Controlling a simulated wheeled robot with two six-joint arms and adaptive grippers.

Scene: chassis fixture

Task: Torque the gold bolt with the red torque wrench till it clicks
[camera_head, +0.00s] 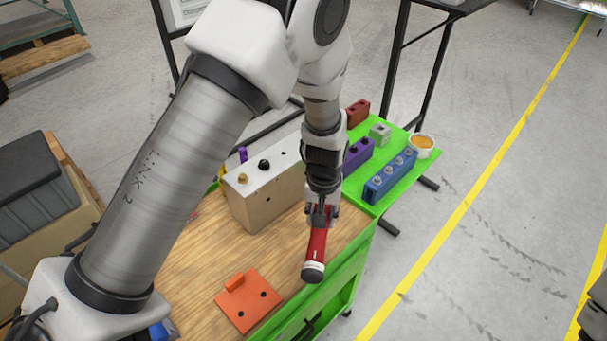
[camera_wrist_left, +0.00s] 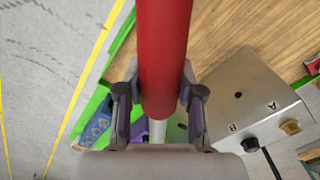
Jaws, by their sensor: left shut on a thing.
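The red torque wrench (camera_head: 316,250) is held by my left gripper (camera_head: 321,212), over the right part of the wooden bench top. In the left wrist view the red wrench (camera_wrist_left: 166,50) passes between the two fingers of the left gripper (camera_wrist_left: 160,105), which is shut on it. The metal chassis box (camera_head: 258,205) stands left of the gripper. The gold bolt (camera_head: 242,178) sits on its top, beside a black bolt (camera_head: 264,164). The wrist view also shows the gold bolt (camera_wrist_left: 291,127) near the letter A, apart from the wrench. My right gripper is not seen.
An orange plate (camera_head: 262,285) lies on the bench (camera_head: 190,285) in front. A green side shelf (camera_head: 402,185) at the right holds a blue block (camera_head: 390,178), a purple block (camera_head: 357,153), a red block (camera_head: 358,111) and a white cup (camera_head: 422,150).

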